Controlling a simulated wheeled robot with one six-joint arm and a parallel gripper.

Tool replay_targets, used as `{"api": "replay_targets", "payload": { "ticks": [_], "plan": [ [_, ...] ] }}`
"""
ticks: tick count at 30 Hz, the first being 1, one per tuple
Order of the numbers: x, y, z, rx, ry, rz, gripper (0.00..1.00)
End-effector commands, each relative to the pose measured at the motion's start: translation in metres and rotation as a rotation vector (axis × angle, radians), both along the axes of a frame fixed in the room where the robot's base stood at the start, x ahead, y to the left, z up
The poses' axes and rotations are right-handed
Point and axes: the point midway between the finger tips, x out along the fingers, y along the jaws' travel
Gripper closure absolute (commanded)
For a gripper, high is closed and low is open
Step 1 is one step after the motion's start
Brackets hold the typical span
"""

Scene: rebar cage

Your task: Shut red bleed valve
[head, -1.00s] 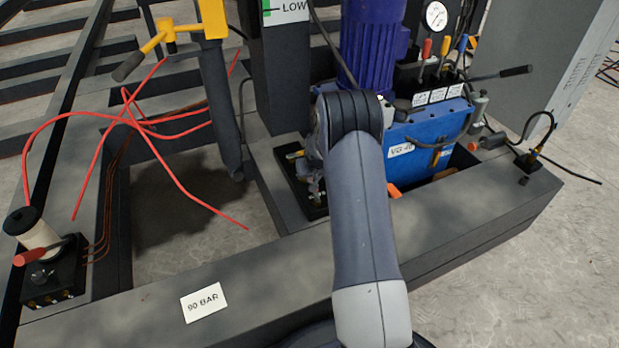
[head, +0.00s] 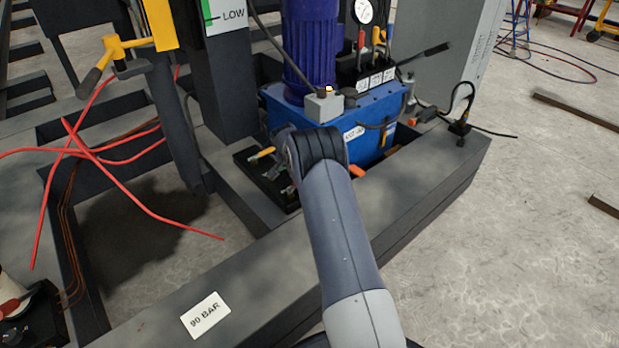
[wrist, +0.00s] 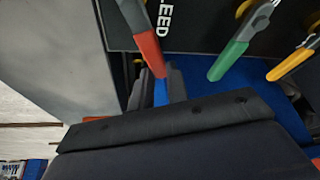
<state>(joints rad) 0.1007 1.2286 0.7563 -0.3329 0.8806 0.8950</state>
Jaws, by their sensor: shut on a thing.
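The red bleed valve lever (wrist: 148,45) shows in the wrist view, beside a black plate with lettering that reads "LEED". Its red tip sits between the two fingers of my gripper (wrist: 155,82), which is shut on it. A green lever (wrist: 230,58) and a yellow lever (wrist: 292,62) stand to its right, clear of the fingers. My arm hides the gripper and the red lever there.
The blue pump unit (head: 375,112) with its motor (head: 309,45) stands right behind my arm. A grey post (head: 222,85) rises behind the valve block. Red hoses (head: 90,150) lie at left. A "90 BAR" card (head: 205,315) lies on the front beam. Open floor is at right.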

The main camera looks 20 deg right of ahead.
Motion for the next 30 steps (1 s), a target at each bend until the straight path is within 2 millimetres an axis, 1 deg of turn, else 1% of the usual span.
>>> {"api": "replay_targets", "payload": {
  "ticks": [3, 9, 15, 22, 30],
  "plan": [
    [0.002, 0.002, 0.000, -0.001, 0.000, -0.095, 1.00],
    [-0.004, -0.001, 0.000, 0.000, 0.000, -0.244, 1.00],
    [-0.011, -0.005, 0.000, 0.000, 0.002, -0.349, 1.00],
    [-0.014, -0.006, 0.000, 0.000, 0.001, -0.412, 1.00],
    [-0.016, -0.007, 0.000, 0.000, 0.001, -0.428, 1.00]
  ]
}}
